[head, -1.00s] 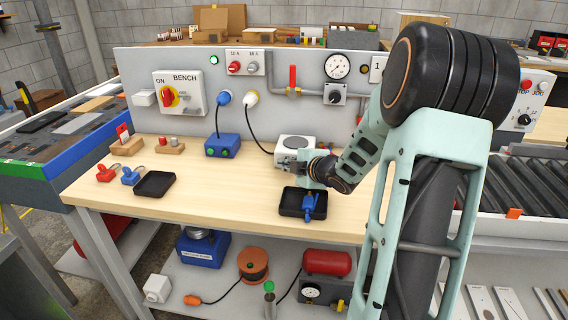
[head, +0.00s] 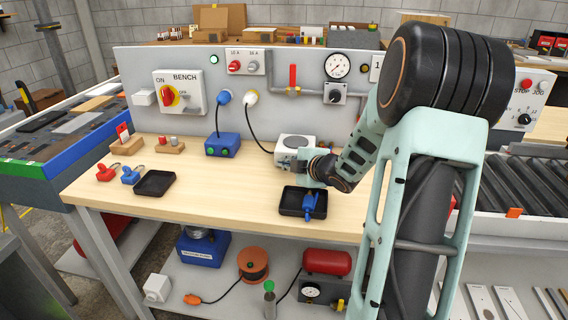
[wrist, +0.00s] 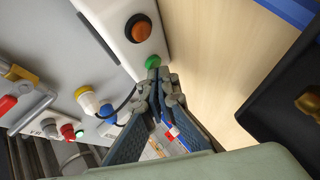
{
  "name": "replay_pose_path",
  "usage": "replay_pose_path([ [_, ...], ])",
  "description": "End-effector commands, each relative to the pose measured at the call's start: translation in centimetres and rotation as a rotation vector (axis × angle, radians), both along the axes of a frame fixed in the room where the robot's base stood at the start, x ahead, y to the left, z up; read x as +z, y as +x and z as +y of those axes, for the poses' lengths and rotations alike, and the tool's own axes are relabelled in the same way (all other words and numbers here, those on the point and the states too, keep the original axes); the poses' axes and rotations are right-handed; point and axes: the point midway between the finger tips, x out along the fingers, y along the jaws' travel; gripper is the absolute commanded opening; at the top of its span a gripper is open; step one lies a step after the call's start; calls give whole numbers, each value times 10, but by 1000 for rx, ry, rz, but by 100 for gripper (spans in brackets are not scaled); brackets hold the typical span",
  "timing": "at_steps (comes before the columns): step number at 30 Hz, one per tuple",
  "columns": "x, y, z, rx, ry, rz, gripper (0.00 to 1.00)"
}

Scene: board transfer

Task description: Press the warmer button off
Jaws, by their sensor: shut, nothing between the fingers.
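The warmer appears to be the white box (head: 291,143) with a round plate on top, at the back of the bench. In the wrist view its white housing (wrist: 108,18) carries a large orange round button (wrist: 138,28) and a smaller green button (wrist: 153,61). My gripper (wrist: 159,76) is shut and empty. Its tips are right at the green button; I cannot tell whether they touch it. In the head view my gripper (head: 304,168) is in front of the box and hides much of its front face.
A black tray (head: 288,210) holding a blue part (head: 310,205) lies just below my gripper. A blue box (head: 222,147) with green buttons stands to the left. The upright back panel (head: 135,65) closes the rear.

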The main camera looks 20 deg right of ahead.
Motion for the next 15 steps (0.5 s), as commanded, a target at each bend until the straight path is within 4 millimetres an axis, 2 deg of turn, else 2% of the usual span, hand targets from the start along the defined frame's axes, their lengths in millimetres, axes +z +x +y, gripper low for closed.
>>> replay_pose_path([
  [9, 0, -2, 1, 0, 0, -1, 0],
  [15, -1, -18, 12, 0, -1, 0, 0],
])
